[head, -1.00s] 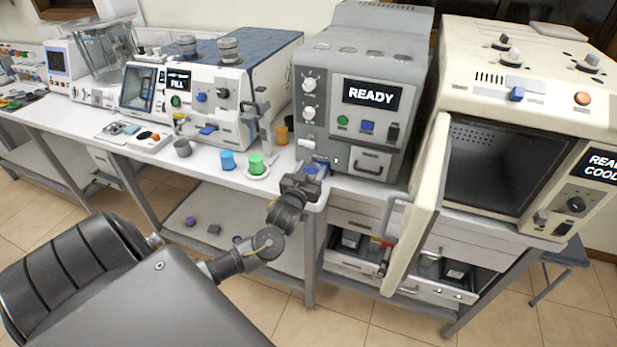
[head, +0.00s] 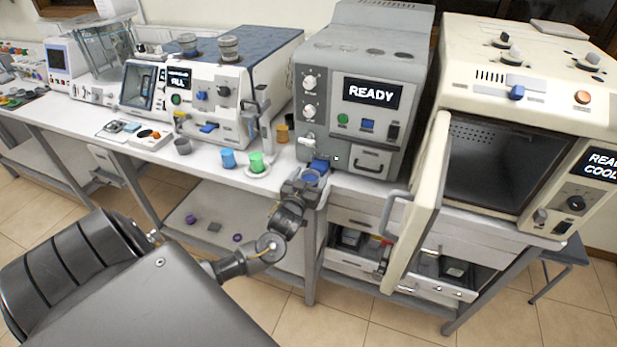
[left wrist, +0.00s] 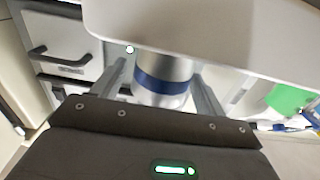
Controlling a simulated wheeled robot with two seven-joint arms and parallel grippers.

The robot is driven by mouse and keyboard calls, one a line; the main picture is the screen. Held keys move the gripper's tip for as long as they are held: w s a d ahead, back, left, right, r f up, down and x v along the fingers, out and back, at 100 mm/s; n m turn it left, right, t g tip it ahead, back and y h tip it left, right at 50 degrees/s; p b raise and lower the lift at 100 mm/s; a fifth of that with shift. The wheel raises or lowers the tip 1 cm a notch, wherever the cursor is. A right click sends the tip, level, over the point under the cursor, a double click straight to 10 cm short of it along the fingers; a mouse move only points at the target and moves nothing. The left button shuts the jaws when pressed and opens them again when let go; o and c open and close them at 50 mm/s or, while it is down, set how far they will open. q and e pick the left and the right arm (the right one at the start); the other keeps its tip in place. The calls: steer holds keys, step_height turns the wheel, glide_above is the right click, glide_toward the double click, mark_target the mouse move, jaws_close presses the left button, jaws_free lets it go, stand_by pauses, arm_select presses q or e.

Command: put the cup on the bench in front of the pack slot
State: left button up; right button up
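The cup (head: 311,178) is metal with a blue band and sits at the front of the bench (head: 285,186), below the grey READY machine (head: 352,110). My left gripper (head: 303,184) is at the cup, one finger on each side. No pack slot is clearly recognisable; a handled drawer (head: 371,161) is in the grey machine's front. My right gripper is not in view.
The cream oven's open door (head: 420,205) juts out at the right. Drawers (head: 357,243) are below the bench.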

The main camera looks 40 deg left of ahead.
arm_select(q)
steer(key=shift+r, duration=0.2)
steer(key=b+v, duration=0.2)
steer(key=v, duration=1)
steer(key=shift+f, duration=0.2)
